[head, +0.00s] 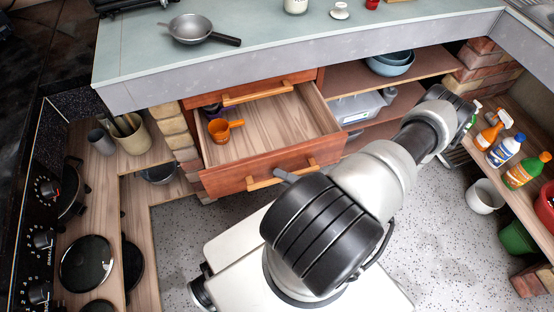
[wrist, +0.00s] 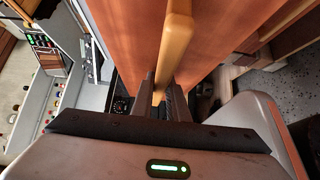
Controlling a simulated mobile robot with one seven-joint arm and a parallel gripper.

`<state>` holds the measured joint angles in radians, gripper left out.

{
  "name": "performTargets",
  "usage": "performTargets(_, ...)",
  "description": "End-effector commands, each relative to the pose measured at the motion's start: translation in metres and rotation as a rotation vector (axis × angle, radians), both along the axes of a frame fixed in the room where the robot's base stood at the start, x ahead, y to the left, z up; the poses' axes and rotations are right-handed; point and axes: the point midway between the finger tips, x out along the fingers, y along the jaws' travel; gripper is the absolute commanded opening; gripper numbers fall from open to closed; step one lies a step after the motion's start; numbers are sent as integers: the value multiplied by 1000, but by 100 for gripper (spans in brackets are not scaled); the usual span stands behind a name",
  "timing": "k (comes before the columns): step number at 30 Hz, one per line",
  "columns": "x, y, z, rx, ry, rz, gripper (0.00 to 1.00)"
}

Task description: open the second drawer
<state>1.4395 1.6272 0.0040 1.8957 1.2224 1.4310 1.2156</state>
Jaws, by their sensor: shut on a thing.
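The second drawer (head: 222,181) is a reddish-brown wooden drawer under the counter. It is pulled well out, with its pale wood floor showing. Its light wooden bar handle (head: 262,183) runs across the front. The handle also shows in the wrist view (wrist: 179,38), running down between my fingers. My gripper (wrist: 161,85) is shut on the handle. In the head view my arm hides most of the gripper, and only a grey finger part shows at the handle. The top drawer (head: 204,98) above is shut, with its own bar handle (head: 257,93).
An orange cup (head: 219,130) and a dark purple thing (head: 211,110) lie in the open drawer. A pan (head: 190,28) stands on the counter (head: 270,35). Open shelves with blue bowls (head: 391,66) are to the right. Bottles (head: 503,152) stand at far right. Speckled floor is clear around my base.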

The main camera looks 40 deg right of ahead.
Motion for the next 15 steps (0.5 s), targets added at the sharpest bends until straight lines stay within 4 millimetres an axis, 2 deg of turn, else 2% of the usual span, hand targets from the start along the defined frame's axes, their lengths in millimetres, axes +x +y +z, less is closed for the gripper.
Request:
performTargets(3,-18,4,0,2,1,-1,0)
performTargets(6,-27,7,0,1,0,-1,0)
performTargets(15,-37,10,0,0,-1,-1,0)
